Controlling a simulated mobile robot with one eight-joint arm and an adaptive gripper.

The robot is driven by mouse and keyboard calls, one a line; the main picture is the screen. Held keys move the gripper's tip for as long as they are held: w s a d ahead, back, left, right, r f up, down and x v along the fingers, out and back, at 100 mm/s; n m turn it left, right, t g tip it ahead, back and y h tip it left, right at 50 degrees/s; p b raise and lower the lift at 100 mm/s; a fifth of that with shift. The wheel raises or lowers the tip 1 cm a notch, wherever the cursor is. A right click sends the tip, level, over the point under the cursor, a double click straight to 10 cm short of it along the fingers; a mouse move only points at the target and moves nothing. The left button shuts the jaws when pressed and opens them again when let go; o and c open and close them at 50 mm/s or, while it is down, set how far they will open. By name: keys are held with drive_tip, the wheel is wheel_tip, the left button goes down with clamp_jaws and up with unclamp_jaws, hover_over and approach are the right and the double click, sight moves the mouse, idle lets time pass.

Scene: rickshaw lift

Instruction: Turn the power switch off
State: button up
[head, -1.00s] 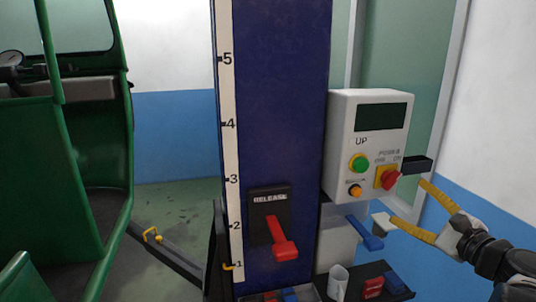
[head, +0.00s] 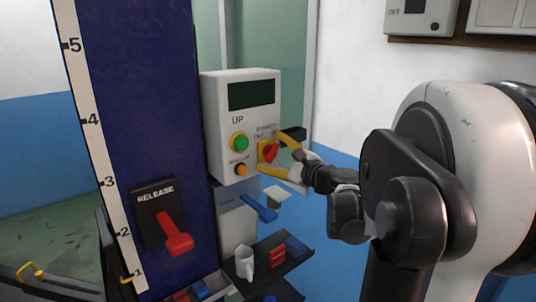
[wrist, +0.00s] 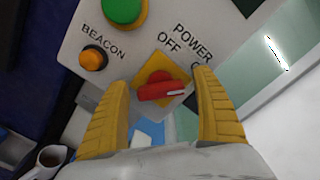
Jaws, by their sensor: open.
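The power switch (head: 271,152) is a red rotary knob on a yellow plate on the grey control box (head: 214,120). In the wrist view the red knob (wrist: 160,90) sits between my gripper's fingers, below the printed words "POWER OFF". Its white mark points to the right in that view. My gripper (head: 277,156) has yellow fingers, and in the wrist view it (wrist: 172,105) is open, with one finger on each side of the knob. Gaps show between the fingers and the knob in that view. Whether the fingertips touch the plate is unclear.
A green button (head: 239,141) and an orange beacon button (head: 240,169) sit left of the switch. A blue lever (head: 259,208) is below the box. A tray (head: 292,262) with a white mug (head: 244,262) is lower. A red release lever (head: 173,233) is on the blue column.

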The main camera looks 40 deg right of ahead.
drive_tip(key=c, duration=1.2)
drive_tip(key=shift+o, duration=0.2)
drive_tip(key=n, duration=0.4)
drive_tip(key=shift+f, duration=0.1)
drive_tip(key=n, duration=0.4)
drive_tip(key=shift+f+n+p, duration=0.1)
drive_tip(key=shift+n+p, duration=0.2)
drive_tip(key=shift+p, duration=0.1)
drive_tip(key=n, duration=0.3)
drive_tip(key=shift+f, duration=0.1)
drive_tip(key=shift+n, duration=2.1)
drive_tip(key=shift+f, duration=0.1)
